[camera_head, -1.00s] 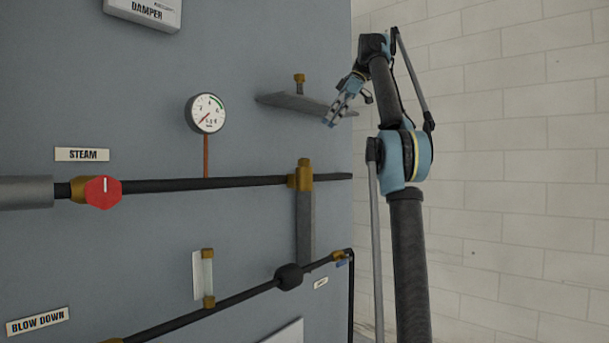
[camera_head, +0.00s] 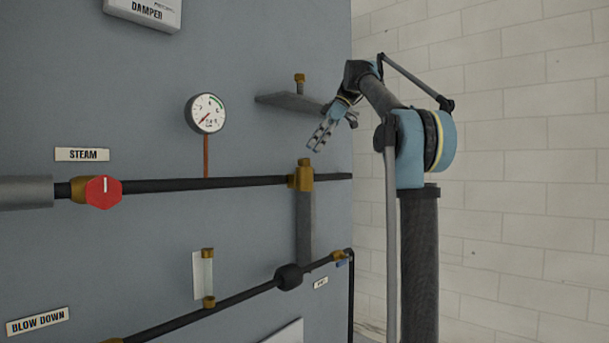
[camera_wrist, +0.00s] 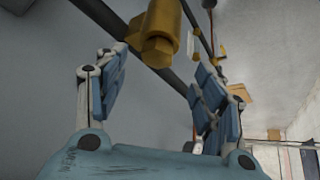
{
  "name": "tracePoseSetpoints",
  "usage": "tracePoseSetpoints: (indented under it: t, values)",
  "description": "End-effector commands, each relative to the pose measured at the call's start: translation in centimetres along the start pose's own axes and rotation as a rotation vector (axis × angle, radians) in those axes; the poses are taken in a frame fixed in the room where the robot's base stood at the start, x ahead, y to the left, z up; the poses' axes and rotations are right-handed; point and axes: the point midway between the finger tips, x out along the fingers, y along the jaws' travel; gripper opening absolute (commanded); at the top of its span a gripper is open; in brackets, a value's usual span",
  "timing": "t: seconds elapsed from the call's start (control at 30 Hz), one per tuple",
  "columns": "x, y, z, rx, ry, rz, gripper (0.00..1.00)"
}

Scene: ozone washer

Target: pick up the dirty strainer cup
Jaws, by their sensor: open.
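A brass fitting (camera_head: 301,178) with a capped top sits on the dark steam pipe. In the wrist view a brass piece with a hex-shaped end (camera_wrist: 158,38) shows at the pipe, ahead of and between my fingertips. I cannot tell whether this is the dirty strainer cup. A small brass piece (camera_head: 299,83) stands upright on the grey shelf (camera_head: 285,101); its dirt cannot be made out. My gripper (camera_head: 318,140) is open and empty, below the shelf's right end and above the fitting. Its fingers (camera_wrist: 160,75) are spread and appear apart from the brass.
The dark steam pipe (camera_head: 235,184) runs along the blue-grey panel. A pressure gauge (camera_head: 206,113) stands on it, with a red valve knob (camera_head: 103,192) at left. A lower pipe (camera_head: 250,297) carries a sight glass (camera_head: 208,277).

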Motion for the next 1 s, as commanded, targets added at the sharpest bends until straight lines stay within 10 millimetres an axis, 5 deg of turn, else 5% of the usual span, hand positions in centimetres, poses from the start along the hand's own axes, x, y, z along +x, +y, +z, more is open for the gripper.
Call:
tracePoseSetpoints:
  t: [0.5,0.8,1.0]
  values:
    - [5.1,0.5,-0.3,-0.002,0.000,0.000,0.63]
    - [5.5,0.5,-0.3,0.000,0.000,0.000,0.63]
    - [5.5,0.5,-0.3,0.000,0.000,0.000,0.20]
